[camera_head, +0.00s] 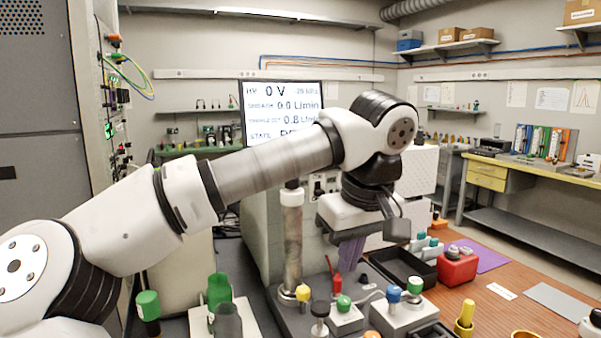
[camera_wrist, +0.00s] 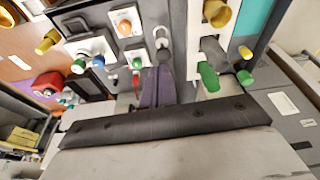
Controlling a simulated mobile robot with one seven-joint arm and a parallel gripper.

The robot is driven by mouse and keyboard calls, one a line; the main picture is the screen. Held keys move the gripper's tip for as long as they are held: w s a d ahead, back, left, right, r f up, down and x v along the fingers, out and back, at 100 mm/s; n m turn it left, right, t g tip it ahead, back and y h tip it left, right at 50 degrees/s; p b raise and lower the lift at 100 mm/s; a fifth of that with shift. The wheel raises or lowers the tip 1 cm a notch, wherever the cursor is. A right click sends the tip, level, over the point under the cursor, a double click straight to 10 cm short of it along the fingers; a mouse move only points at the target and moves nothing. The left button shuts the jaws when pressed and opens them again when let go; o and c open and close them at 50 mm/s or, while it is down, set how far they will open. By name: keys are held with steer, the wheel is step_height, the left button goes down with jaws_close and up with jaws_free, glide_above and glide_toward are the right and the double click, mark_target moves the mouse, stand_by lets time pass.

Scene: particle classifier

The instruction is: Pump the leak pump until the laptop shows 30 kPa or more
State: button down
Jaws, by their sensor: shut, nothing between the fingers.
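A lit screen (camera_head: 283,110), seemingly the laptop's, stands behind my arm. It reads 0 V, with a small figure at its top right in the twenties, seemingly kPa and too blurred to read surely; my arm covers its lower part. My gripper (camera_head: 346,268) points down over the grey bench equipment, its purple-grey fingers together and empty. In the wrist view the gripper (camera_wrist: 163,62) has its fingertips close to a small grey-black fitting (camera_wrist: 162,44); I cannot tell if they touch. A red upright piece (camera_head: 335,282) stands just left of the fingers. I cannot tell which part is the leak pump.
Several capped fittings crowd the bench, among them a green one (camera_head: 343,302), a blue one (camera_head: 393,294) and a yellow one (camera_head: 303,292). A metal column (camera_head: 292,240) stands left of the gripper. A black tray (camera_head: 400,266) and a red container (camera_head: 457,268) lie right.

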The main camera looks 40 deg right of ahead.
stand_by(0.5)
steer(key=p, duration=0.8)
glide_toward(322, 306)
steer(key=shift+s+r, duration=0.1)
steer(key=shift+r, duration=0.15)
steer(key=shift+f, duration=0.1)
steer(key=shift+b+x, duration=2.05)
steer(key=shift+x, duration=1.3)
